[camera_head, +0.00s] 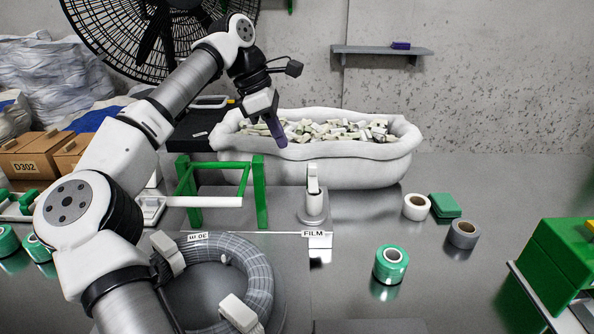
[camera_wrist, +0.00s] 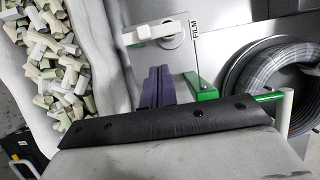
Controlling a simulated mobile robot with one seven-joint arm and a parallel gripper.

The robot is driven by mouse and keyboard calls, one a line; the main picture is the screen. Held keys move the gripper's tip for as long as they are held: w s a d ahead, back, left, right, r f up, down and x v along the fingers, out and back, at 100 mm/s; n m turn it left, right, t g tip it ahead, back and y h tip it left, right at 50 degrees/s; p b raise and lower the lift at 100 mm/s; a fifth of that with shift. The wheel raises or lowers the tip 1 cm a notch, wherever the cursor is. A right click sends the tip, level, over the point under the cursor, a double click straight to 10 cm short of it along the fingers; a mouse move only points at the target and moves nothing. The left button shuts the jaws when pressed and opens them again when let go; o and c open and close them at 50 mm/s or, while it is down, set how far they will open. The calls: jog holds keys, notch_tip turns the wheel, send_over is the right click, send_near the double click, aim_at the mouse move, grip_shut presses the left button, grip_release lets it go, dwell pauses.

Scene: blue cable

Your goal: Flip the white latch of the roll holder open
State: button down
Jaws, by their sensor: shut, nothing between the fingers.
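The roll holder's white latch (camera_head: 313,182) stands upright on a round pale base (camera_head: 313,212), behind a "FILM" label (camera_head: 314,234) and in front of the white sack. In the wrist view the white latch (camera_wrist: 155,31) extends left from its base, with a small dark green part near its left end. My gripper (camera_head: 281,141) has purple fingers, shut and empty. It hangs above the front edge of the sack, up and left of the latch. In the wrist view my gripper (camera_wrist: 160,70) is below the latch in the picture, apart from it.
A green frame (camera_head: 260,190) with a white bar stands left of the latch. A white sack (camera_head: 360,165) of small pieces is behind. A grey cable coil (camera_head: 262,270) lies in front left. Tape rolls, including a green one (camera_head: 390,265), stand right. The table at far right back is clear.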

aim_at(313, 173)
jog(key=shift+f, duration=0.1)
jog(key=b+x, duration=0.1)
jog(key=x, duration=0.9)
